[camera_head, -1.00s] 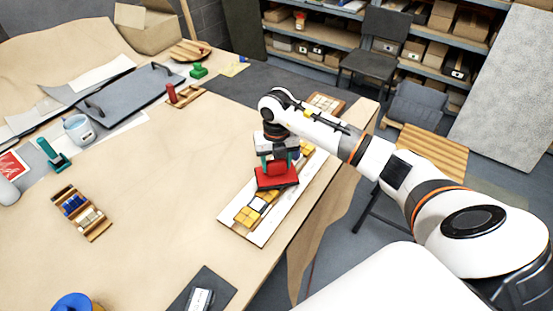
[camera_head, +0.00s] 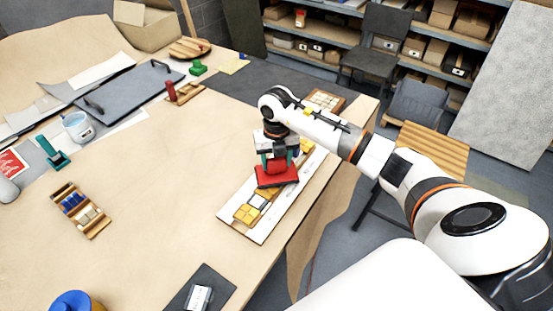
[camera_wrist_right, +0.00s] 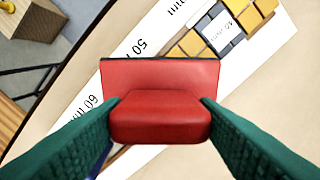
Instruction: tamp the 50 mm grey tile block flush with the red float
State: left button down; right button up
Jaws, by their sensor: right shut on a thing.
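My right gripper (camera_head: 277,163) is shut on the handle of the red float (camera_head: 277,178). In the wrist view the green fingers grip both sides of the red float's handle (camera_wrist_right: 160,118). The float sits over the middle of a long white panel (camera_head: 232,222) with a row of tiles. I cannot tell whether its base touches them. A printed "50" label shows beside the float in the wrist view. My left gripper is not in view.
Yellow tiles (camera_head: 246,213) and a white tile show in front of the float, with more yellow beyond it. The table edge runs close on the right. A tile rack (camera_head: 80,210), a cup (camera_head: 78,127) and a green-handled tool (camera_head: 52,152) stand left. The table's middle is clear.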

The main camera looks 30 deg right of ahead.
jog(key=shift+f+b, duration=0.4)
jog(key=shift+f, duration=0.2)
dwell(0.4)
jog(key=shift+s+a+f, duration=0.1)
jog(key=shift+s+f, duration=0.1)
jog(key=shift+f, duration=0.1)
dwell(1.3)
jog(key=shift+r, duration=0.1)
jog(key=shift+w+r+p, duration=0.15)
jog(key=shift+r+p, duration=0.45)
jog(key=shift+r, duration=0.35)
jog(key=shift+r+p, duration=1.55)
jog(key=shift+r, duration=1.15)
